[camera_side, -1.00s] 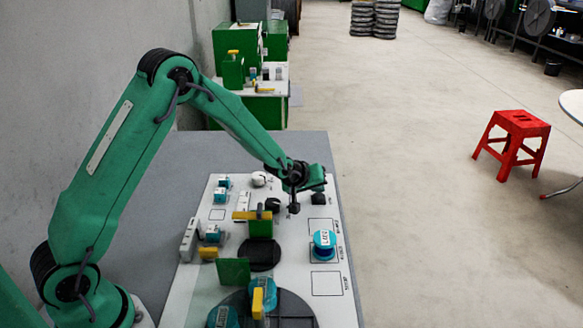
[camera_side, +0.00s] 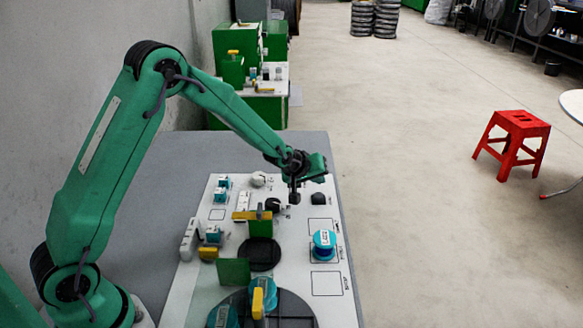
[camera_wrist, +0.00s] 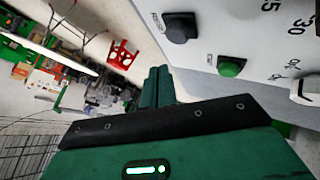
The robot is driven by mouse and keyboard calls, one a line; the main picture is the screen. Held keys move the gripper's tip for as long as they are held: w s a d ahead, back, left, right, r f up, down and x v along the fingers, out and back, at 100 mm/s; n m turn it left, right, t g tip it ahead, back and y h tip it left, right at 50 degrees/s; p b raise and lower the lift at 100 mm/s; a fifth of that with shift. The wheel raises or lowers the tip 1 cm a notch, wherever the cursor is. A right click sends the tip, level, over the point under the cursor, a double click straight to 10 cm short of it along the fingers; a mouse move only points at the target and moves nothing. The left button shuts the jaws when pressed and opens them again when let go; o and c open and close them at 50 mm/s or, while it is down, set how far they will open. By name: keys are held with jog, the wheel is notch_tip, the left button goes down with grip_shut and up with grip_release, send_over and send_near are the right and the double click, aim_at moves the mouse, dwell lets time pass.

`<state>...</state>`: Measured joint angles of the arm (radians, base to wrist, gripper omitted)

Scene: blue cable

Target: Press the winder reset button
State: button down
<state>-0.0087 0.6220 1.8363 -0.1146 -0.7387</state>
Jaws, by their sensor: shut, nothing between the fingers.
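My gripper (camera_side: 294,198) is shut and empty, pointing down above the far part of the white panel (camera_side: 215,262). In the wrist view its closed green fingers (camera_wrist: 160,86) are in the middle. A round green button (camera_wrist: 232,67) sits on the panel to the right of the fingers, apart from them in the picture. A black knob or button (camera_wrist: 180,27) is above it in that view; a black one (camera_side: 319,198) also shows right of the gripper in the side view.
Nearer on the panel stand a green post with a yellow bar (camera_side: 258,217), a blue spool (camera_side: 324,243) and a dark turntable (camera_side: 285,312). A red stool (camera_side: 513,140) is on the floor.

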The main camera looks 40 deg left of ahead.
jog(key=shift+r, duration=1.3)
jog(key=shift+r, duration=0.1)
jog(key=s+r+m+g, duration=0.2)
jog(key=s+r+m, duration=0.2)
jog(key=s+r, duration=1.15)
jog(key=s+m+g, duration=0.1)
jog(key=s+m, duration=0.3)
jog(key=s, duration=1.8)
jog(key=shift+s+d+m+g, duration=0.2)
jog(key=shift+d+m+g, duration=0.05)
jog(key=shift+m+g, duration=0.05)
